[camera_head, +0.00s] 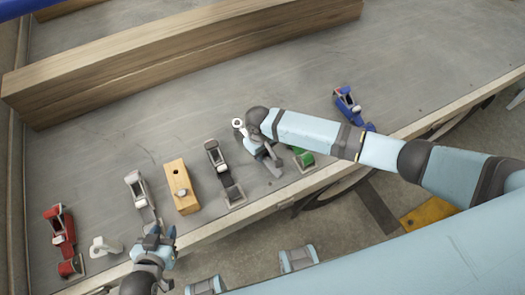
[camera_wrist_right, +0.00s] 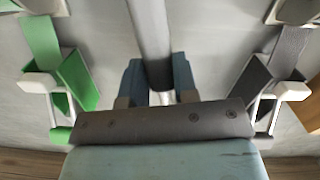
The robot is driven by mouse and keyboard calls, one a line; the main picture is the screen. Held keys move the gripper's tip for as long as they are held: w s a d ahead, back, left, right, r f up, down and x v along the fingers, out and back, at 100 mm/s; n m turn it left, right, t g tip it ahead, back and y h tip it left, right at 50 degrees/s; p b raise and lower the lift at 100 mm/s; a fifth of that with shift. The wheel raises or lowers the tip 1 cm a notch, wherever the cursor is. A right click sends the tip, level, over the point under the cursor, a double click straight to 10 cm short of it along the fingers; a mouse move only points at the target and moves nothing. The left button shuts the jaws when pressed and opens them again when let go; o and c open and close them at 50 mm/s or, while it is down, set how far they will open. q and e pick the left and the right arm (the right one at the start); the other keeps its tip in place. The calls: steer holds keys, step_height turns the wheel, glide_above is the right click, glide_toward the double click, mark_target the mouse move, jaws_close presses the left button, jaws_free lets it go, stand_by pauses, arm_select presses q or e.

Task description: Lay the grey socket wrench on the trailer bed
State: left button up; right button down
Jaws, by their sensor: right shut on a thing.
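The grey socket wrench, a round grey bar in the right wrist view (camera_wrist_right: 150,30), runs up from between the fingertips of my right gripper (camera_wrist_right: 160,82). My right gripper is shut on it. In the head view my right gripper is over the trailer bed (camera_head: 300,75), between the black plane and the green plane. A pale ring end (camera_head: 238,123) shows beside it, and the arm hides part of the wrench. I cannot tell whether the wrench touches the bed. My left gripper (camera_head: 160,236) is at the bed's front edge, fingers apart, close to the grey plane.
Along the bed stand a red plane (camera_head: 62,236), a white hook-shaped thing (camera_head: 103,246), a grey plane (camera_head: 139,190), a wooden plane (camera_head: 181,187), a black plane (camera_head: 223,172), a green plane (camera_head: 304,159) and a blue plane (camera_head: 347,104). Timber beams (camera_head: 170,55) lie behind. The bed between is clear.

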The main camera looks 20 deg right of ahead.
arm_select(q)
steer(key=shift+f, duration=0.2)
arm_select(e)
steer(key=shift+f, duration=0.9)
steer(key=shift+c, duration=0.4)
jaws_free()
steer(key=shift+o, duration=0.4)
arm_select(q)
steer(key=shift+r, duration=0.4)
arm_select(e)
step_height(320, 180, up, 14)
steer(key=w, duration=0.1)
steer(key=shift+a+f, duration=0.15)
steer(key=shift+a, duration=0.1)
steer(key=shift+w, duration=0.1)
